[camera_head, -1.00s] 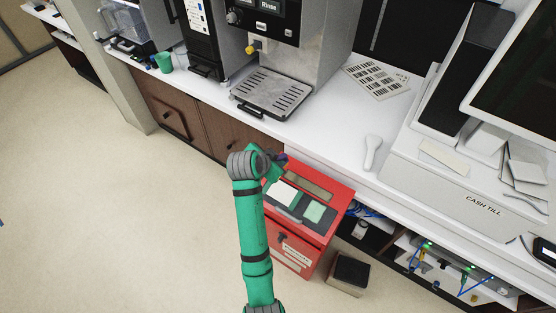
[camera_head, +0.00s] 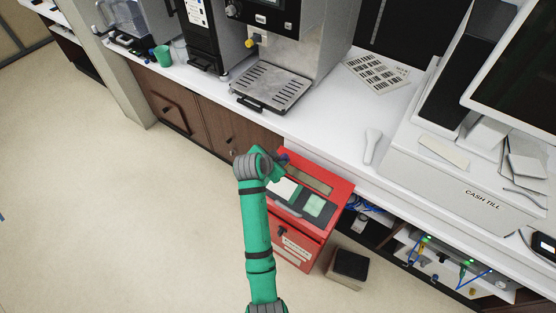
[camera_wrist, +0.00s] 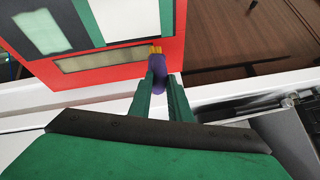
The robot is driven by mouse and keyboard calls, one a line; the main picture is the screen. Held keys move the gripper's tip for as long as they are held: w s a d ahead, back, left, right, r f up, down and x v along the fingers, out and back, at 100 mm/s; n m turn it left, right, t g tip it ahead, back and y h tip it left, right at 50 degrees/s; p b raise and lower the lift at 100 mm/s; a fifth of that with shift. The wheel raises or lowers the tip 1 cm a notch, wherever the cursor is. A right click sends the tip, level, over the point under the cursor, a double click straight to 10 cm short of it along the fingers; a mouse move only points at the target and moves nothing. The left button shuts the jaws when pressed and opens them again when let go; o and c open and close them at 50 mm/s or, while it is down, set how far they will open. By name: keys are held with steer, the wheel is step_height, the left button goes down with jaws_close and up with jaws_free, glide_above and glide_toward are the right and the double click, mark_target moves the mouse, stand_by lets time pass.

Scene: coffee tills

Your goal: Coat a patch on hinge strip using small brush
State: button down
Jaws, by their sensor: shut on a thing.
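My gripper (camera_wrist: 160,85) is shut on a small purple brush (camera_wrist: 157,71) with short orange bristles, seen in the wrist view. The pale beige hinge strip (camera_wrist: 105,60) lies on the red box's top, left of the bristles. The bristles show over red surface beyond the strip's right end; whether they touch it I cannot tell. In the head view the hinge strip (camera_head: 309,180) runs along the box top near the counter. My gripper (camera_head: 277,160) is at the strip's left end, with a bit of purple showing and its fingers mostly hidden by my wrist.
The red box (camera_head: 337,192) stands against the white counter (camera_head: 325,140); its top also holds a white pad and a pale green pad (camera_head: 314,205). A coffee machine drip tray (camera_head: 272,87), a white handheld scanner (camera_head: 372,146) and a cash till (camera_head: 440,185) occupy the counter. Floor at left is clear.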

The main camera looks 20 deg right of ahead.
steer(key=shift+w+f, duration=0.25)
steer(key=shift+f, duration=0.05)
stand_by(0.4)
steer(key=shift+s+d+f, duration=0.15)
steer(key=shift+s+d, duration=0.05)
steer(key=shift+a+f, duration=0.15)
steer(key=shift+f, duration=0.15)
steer(key=shift+s+d, duration=0.9)
steer(key=shift+s, duration=0.15)
stand_by(0.3)
steer(key=shift+s+d+f, duration=0.1)
steer(key=shift+s+d, duration=0.55)
steer(key=shift+s, duration=0.15)
steer(key=shift+s+d, duration=0.15)
